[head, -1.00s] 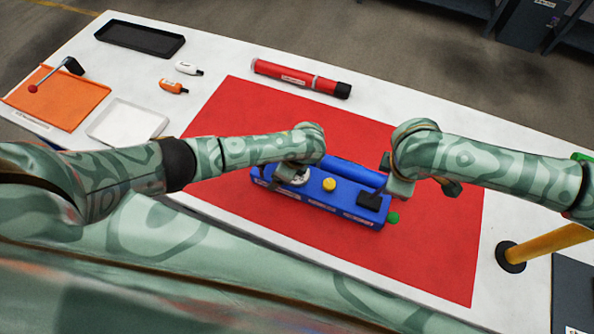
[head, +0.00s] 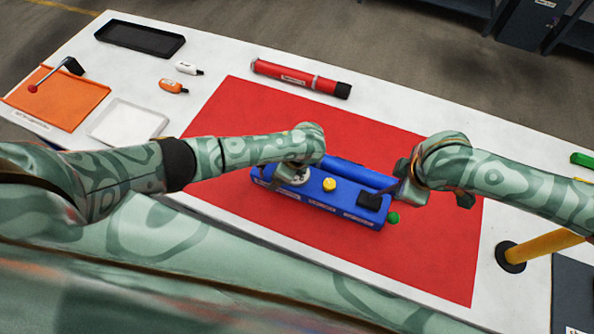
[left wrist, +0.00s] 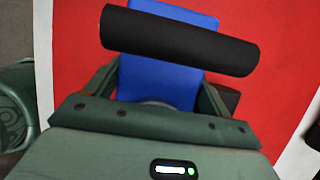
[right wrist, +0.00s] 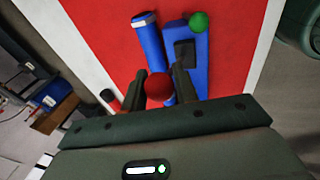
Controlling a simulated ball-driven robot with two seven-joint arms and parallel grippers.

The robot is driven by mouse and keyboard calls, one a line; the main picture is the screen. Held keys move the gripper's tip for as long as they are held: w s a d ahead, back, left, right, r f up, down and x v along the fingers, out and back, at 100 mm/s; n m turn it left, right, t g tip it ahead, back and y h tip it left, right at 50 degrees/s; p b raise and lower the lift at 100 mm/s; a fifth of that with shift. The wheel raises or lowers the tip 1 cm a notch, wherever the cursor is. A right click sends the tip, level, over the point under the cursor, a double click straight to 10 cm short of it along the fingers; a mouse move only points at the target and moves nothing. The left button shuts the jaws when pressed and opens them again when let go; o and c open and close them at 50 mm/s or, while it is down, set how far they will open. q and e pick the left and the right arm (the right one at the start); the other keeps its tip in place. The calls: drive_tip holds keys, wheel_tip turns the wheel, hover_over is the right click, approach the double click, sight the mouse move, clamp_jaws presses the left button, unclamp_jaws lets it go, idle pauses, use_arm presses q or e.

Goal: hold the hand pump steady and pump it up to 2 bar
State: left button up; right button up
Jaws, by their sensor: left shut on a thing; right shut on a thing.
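The blue hand pump (head: 318,199) lies on the red mat (head: 440,250), with a yellow button, a black block and a green knob (head: 393,218). My left gripper (head: 292,180) is shut on the pump's left end. In the left wrist view its fingers stand either side of the blue body (left wrist: 160,80), behind a black cylinder (left wrist: 180,40). My right gripper (head: 402,186) is at the pump's right end, shut on a red ball knob (right wrist: 158,87), clear in the right wrist view. A gauge (head: 295,177) is partly hidden by my left gripper. Its reading is too small to tell.
A red cylinder (head: 280,73) lies at the mat's far edge. A black tray (head: 140,38), orange tray (head: 85,98), white tray (head: 125,125) and two small markers (head: 173,86) are at the left. A yellow post (head: 545,245) stands at the right.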

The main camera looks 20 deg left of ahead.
drive_tip(key=shift+s+f, duration=0.15)
drive_tip(key=shift+d+f+y, duration=0.3)
drive_tip(key=shift+d+y, duration=0.1)
drive_tip(key=shift+d, duration=0.25)
drive_tip(key=shift+a+r, duration=0.15)
drive_tip(key=shift+r, duration=0.15)
drive_tip(key=shift+a+r+h, duration=0.25)
drive_tip(key=shift+a+h, duration=0.05)
drive_tip(key=shift+a, duration=0.15)
use_arm(q)
drive_tip(key=shift+a, duration=0.1)
use_arm(e)
drive_tip(key=shift+a+r+h, duration=0.2)
drive_tip(key=shift+a+h, duration=0.2)
drive_tip(key=shift+a, duration=0.05)
drive_tip(key=shift+w, duration=0.2)
drive_tip(key=shift+a+r+h, duration=0.25)
drive_tip(key=shift+a+h, duration=0.55)
drive_tip(key=shift+a, duration=0.1)
drive_tip(key=shift+w, duration=0.1)
